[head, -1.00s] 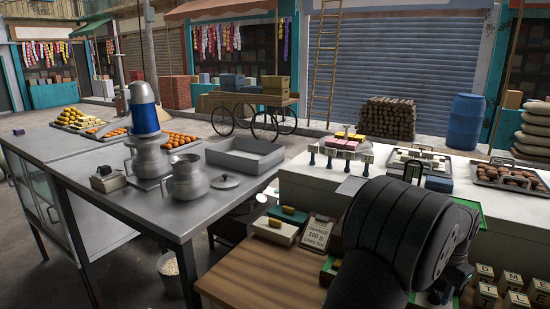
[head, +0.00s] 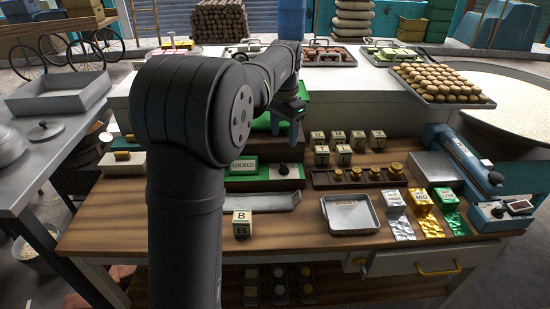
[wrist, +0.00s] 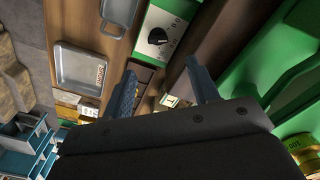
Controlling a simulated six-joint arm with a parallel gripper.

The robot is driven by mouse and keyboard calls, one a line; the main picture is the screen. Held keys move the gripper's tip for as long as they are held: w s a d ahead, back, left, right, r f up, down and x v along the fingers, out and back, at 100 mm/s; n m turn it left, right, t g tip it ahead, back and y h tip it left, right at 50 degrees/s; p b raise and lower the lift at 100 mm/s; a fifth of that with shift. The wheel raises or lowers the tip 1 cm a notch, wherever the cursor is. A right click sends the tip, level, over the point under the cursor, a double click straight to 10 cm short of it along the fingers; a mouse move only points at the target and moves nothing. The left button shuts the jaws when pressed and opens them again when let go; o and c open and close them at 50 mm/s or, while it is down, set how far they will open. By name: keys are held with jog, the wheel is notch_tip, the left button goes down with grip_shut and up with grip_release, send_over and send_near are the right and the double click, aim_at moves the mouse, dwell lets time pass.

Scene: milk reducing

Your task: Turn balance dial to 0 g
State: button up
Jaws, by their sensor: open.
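The dial is a black knob (head: 283,169) on the front of a green balance base (head: 264,184), right of a LOCKED sign (head: 243,165). In the wrist view the knob (wrist: 158,36) sits on a white plate with a green border and dark marks; its exact setting is too small to read. My gripper (head: 294,130) hangs above and behind the dial in the head view. In the wrist view its two fingers (wrist: 161,67) are apart and empty, with the knob showing beyond the gap between their tips. The arm hides part of the balance.
A metal scoop (head: 265,202) lies in front of the balance. A tray marked SHORT (head: 350,213), a rack of brass weights (head: 355,175) and several lettered cubes (head: 339,138) stand to the right. A B cube (head: 242,223) is at the front. Wooden counter is bare at front left.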

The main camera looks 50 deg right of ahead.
aim_at(283, 166)
notch_tip(283, 166, up, 7)
jog(key=m, duration=0.2)
jog(key=shift+m, duration=0.3)
jog(key=f, duration=1.7)
jog(key=shift+s+a+f, duration=0.1)
jog(key=shift+a+f, duration=0.15)
jog(key=c, duration=1)
